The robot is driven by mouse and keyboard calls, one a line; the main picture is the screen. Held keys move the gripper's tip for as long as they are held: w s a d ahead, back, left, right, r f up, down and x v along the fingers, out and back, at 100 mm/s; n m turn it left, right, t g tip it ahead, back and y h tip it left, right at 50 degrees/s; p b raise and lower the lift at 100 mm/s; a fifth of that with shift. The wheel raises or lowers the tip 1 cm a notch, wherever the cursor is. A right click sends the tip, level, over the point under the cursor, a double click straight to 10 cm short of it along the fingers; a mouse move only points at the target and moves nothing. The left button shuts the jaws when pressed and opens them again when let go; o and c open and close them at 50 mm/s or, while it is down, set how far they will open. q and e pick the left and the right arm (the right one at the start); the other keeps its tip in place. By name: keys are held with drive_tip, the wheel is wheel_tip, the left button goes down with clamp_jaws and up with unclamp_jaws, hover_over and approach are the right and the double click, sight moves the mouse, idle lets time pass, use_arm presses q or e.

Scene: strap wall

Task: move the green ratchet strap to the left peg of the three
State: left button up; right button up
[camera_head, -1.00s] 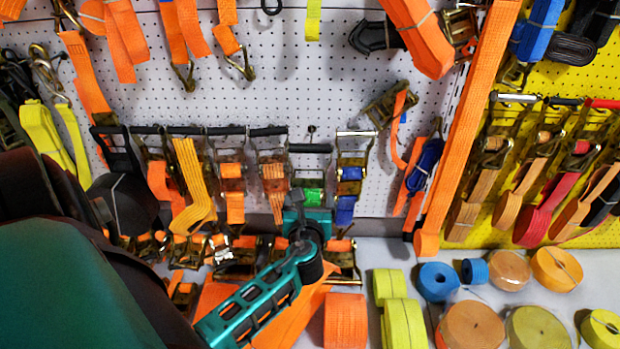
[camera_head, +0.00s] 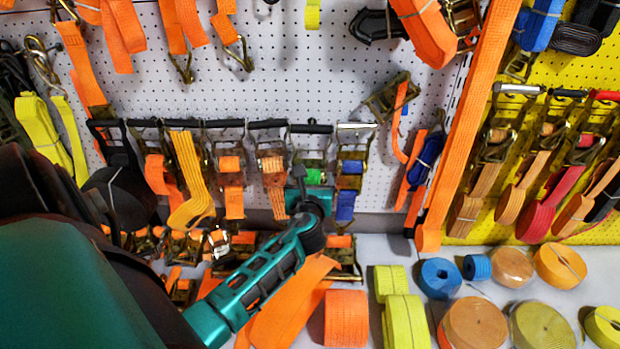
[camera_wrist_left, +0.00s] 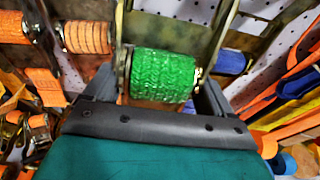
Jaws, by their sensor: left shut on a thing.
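The green ratchet strap (camera_head: 314,176) is upright in front of the white pegboard, its dark handle bar (camera_head: 312,128) at the top, nearly level with the neighbouring bars. My left gripper (camera_head: 311,188) comes from below and is shut on it. In the left wrist view the green webbing roll (camera_wrist_left: 163,77) sits between my left gripper's fingers (camera_wrist_left: 158,98). A small peg tip (camera_head: 312,121) shows just above the bar; I cannot tell whether the bar rests on it. My right gripper is out of view.
An orange ratchet strap (camera_head: 272,165) hangs close on the left and a blue one (camera_head: 349,168) close on the right. A yellow strap (camera_head: 190,180) hangs farther left. Rolls such as the orange one (camera_head: 346,318) stand on the surface below.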

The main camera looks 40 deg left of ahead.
use_arm(q)
drive_tip(key=shift+w+a+r+b, duration=0.1)
drive_tip(key=shift+w+a+b, duration=0.45)
drive_tip(key=shift+w+a, duration=0.3)
drive_tip(key=shift+w+a+b, duration=0.3)
drive_tip(key=shift+w+b, duration=0.05)
drive_tip(key=shift+w, duration=0.2)
drive_tip(key=shift+w+a+f, duration=0.4)
drive_tip(key=shift+w+f, duration=0.15)
drive_tip(key=shift+f, duration=0.05)
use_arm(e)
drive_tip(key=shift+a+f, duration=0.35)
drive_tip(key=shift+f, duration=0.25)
use_arm(q)
drive_tip(key=shift+f, duration=0.1)
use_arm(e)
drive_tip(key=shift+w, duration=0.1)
use_arm(q)
drive_tip(key=o, duration=1.5)
drive_tip(key=shift+o, duration=1.2)
